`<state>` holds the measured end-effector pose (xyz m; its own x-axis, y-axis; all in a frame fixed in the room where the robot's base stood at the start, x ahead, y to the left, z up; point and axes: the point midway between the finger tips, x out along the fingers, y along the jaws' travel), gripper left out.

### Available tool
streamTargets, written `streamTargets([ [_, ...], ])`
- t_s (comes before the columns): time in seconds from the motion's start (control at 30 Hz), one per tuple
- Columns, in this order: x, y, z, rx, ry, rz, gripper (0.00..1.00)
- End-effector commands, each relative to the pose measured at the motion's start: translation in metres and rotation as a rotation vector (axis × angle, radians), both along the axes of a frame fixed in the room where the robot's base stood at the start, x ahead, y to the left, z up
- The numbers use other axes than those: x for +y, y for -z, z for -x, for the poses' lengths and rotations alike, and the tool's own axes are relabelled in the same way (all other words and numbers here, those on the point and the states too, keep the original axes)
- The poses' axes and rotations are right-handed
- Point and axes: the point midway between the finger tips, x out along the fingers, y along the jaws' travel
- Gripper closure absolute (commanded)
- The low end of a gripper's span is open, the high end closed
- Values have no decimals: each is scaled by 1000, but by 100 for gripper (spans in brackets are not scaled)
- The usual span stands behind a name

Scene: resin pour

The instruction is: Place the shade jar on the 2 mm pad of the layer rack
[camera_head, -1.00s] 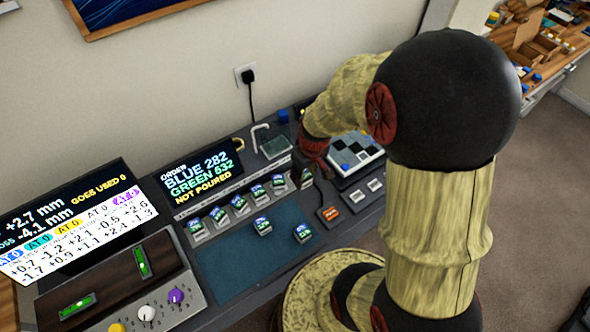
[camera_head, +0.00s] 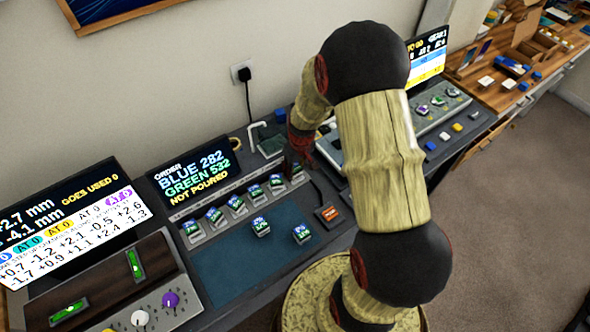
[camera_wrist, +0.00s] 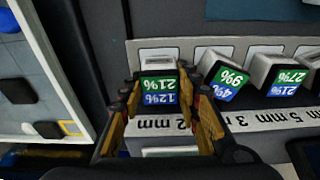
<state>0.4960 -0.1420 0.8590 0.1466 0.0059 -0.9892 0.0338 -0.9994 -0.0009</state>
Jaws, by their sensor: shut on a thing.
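In the wrist view the jar is at the 2 mm end of the layer rack (camera_wrist: 240,121), in line with the "2 mm" mark. The jar hides most of the pad there, and I cannot tell whether its base touches it. In the head view my gripper (camera_head: 300,142) is at the rack's right end, partly hidden by my arm.
Other labelled jars (camera_wrist: 222,77) stand along the rack close beside the held one. Two more jars (camera_head: 261,227) stand on the blue mat (camera_head: 225,267) in front. A board with dark squares (camera_wrist: 30,70) lies on the other side. An order screen (camera_head: 190,172) stands behind the rack.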

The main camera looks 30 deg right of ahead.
Motion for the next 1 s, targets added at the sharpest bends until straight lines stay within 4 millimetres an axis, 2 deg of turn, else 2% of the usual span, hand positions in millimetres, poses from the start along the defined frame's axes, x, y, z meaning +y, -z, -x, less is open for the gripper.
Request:
streamTargets([
  [0.37,0,5,-1,-2,0,1,99],
  [0.4,0,6,-1,-2,0,1,67],
  [0.53,0,5,-1,-2,0,1,60],
  [0.87,0,2,-1,-2,0,1,60],
  [1.0,-1,-11,0,-4,-1,2,60],
])
